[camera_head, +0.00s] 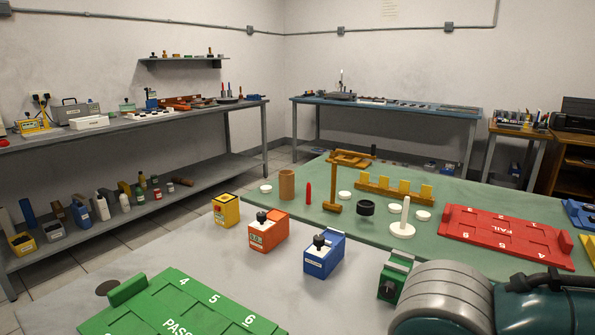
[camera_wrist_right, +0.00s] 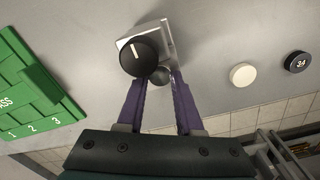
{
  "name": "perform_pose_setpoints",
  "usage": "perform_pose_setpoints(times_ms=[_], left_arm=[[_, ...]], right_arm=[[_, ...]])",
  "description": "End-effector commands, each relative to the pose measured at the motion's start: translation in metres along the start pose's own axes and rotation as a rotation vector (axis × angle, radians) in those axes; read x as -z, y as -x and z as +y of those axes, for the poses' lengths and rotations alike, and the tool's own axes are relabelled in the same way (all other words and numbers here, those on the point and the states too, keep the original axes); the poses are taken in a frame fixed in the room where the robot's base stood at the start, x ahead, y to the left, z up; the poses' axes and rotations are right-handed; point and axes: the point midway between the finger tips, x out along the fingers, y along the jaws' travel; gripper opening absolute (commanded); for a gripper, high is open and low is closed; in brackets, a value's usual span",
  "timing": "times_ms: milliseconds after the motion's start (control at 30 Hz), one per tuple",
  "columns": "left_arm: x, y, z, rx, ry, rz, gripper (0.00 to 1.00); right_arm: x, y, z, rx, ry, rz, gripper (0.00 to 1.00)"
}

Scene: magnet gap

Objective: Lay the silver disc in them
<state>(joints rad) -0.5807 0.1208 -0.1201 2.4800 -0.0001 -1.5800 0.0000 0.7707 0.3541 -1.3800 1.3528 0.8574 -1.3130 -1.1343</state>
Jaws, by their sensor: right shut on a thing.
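My right gripper (camera_wrist_right: 161,80) shows its two purple fingers in the right wrist view. They are closed in on a small dark grey round piece (camera_wrist_right: 160,75); I cannot tell whether this is the silver disc. Right beyond the fingertips is a silver-grey block (camera_wrist_right: 153,36) with a large black knob (camera_wrist_right: 139,55) bearing a white mark. In the head view my right arm fills the lower right and hides the gripper. No disc there is clearly silver. The green PASS tray (camera_head: 175,307) is at lower left, and the red FAIL tray (camera_head: 505,236) is at right. My left gripper is out of view.
Yellow (camera_head: 226,210), orange (camera_head: 268,232) and blue (camera_head: 324,256) boxes stand on the grey bench. A green box (camera_head: 394,277) is beside my arm. A white disc (camera_wrist_right: 243,75) and a black disc (camera_wrist_right: 296,62) lie right of the block. Small items occupy the green mat.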

Motion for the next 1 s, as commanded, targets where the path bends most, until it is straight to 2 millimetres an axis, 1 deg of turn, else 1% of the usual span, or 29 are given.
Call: perform_pose_setpoints(times_ms=[33, 200, 533, 867, 1000], left_arm=[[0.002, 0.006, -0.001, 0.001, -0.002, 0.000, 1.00], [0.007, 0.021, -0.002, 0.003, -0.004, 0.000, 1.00], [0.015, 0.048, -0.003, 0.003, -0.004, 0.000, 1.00], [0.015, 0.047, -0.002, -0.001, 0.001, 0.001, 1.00], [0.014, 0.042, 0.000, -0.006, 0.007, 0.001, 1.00]], right_arm=[[0.000, 0.006, 0.000, 0.000, 0.000, 0.000, 0.00], [0.000, 0.022, 0.000, 0.000, 0.000, 0.000, 0.00], [0.000, 0.048, 0.000, 0.000, 0.000, 0.000, 0.00], [0.000, 0.047, 0.000, 0.000, 0.000, 0.000, 0.00], [0.001, 0.044, 0.000, 0.000, 0.011, 0.002, 0.00]])
